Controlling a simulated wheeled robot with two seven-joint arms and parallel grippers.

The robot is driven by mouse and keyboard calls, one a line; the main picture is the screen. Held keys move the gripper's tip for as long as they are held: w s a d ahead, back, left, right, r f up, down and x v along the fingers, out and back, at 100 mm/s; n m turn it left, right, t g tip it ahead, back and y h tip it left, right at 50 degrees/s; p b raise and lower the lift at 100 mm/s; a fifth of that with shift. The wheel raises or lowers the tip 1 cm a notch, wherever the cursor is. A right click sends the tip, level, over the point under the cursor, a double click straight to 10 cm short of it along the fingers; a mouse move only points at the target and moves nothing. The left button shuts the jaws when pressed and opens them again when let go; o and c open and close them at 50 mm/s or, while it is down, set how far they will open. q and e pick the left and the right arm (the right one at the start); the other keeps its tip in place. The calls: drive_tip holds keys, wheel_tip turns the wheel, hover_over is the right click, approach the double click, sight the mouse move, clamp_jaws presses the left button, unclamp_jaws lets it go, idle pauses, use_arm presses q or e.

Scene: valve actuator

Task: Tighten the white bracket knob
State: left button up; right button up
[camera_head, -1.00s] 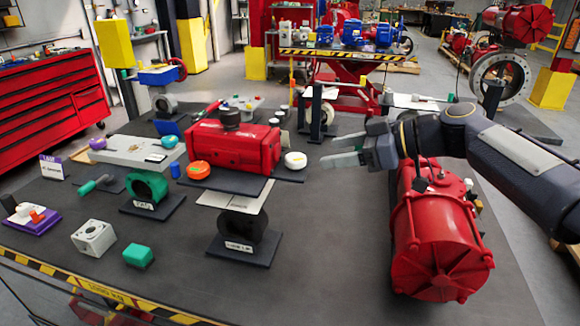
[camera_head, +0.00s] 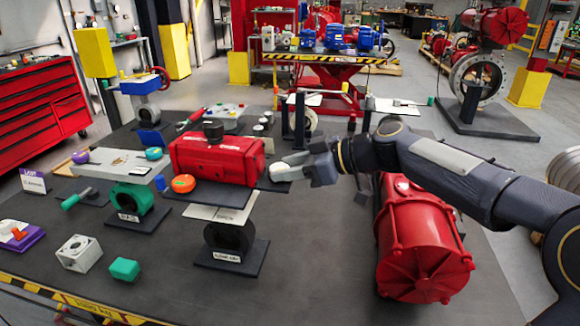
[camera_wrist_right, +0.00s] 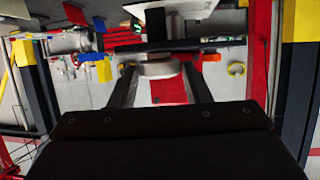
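The white bracket knob (camera_head: 279,172) is at the right end of the red actuator (camera_head: 218,158), on a dark plate above a valve stand. My right gripper (camera_head: 287,167) reaches in from the right, with its fingertips at the knob. In the right wrist view, the pale round knob (camera_wrist_right: 158,70) shows between the two dark fingers (camera_wrist_right: 159,78), with the red actuator body (camera_wrist_right: 168,91) beyond. The fingers are spread to either side of the knob; I cannot tell whether they touch it. They partly hide the knob in the head view. My left gripper is not in view.
An orange knob (camera_head: 183,183) sits at the actuator's left end. A green valve with a grey plate (camera_head: 118,162) stands left of it. A large red cylinder (camera_head: 421,240) lies below my right forearm. A white block (camera_head: 79,253) and a green block (camera_head: 125,269) lie in front.

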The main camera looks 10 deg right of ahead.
drive_tip(key=c, duration=0.5)
drive_tip(key=shift+s+a+f+m+t+h+b, duration=0.15)
drive_tip(key=shift+m+t+h+b, duration=0.35)
drive_tip(key=shift+m+t+b, duration=0.55)
drive_tip(key=shift+s+b, duration=0.1)
drive_tip(key=shift+b, duration=0.25)
drive_tip(key=shift+a+r+m+t+h, duration=0.1)
drive_tip(key=shift+r+m+t+h, duration=0.1)
drive_tip(key=shift+m+t+h, duration=0.3)
drive_tip(key=shift+s+r+m+h+p, duration=0.1)
drive_tip(key=shift+m+h+p, duration=0.2)
drive_tip(key=shift+m+p, duration=0.1)
drive_tip(key=m+t+h+p, duration=0.1)
drive_tip(key=p, duration=0.1)
drive_tip(key=shift+a+r+h+p, duration=0.1)
drive_tip(key=shift+a+h+p, duration=0.05)
drive_tip(key=shift+h+p, duration=0.2)
drive_tip(key=shift+s+f+m+t+h+p, duration=0.1)
drive_tip(key=shift+f+m+t+h+p, duration=0.2)
drive_tip(key=shift+m+p, duration=0.4)
drive_tip(key=o, duration=1)
drive_tip(key=shift+c, duration=0.2)
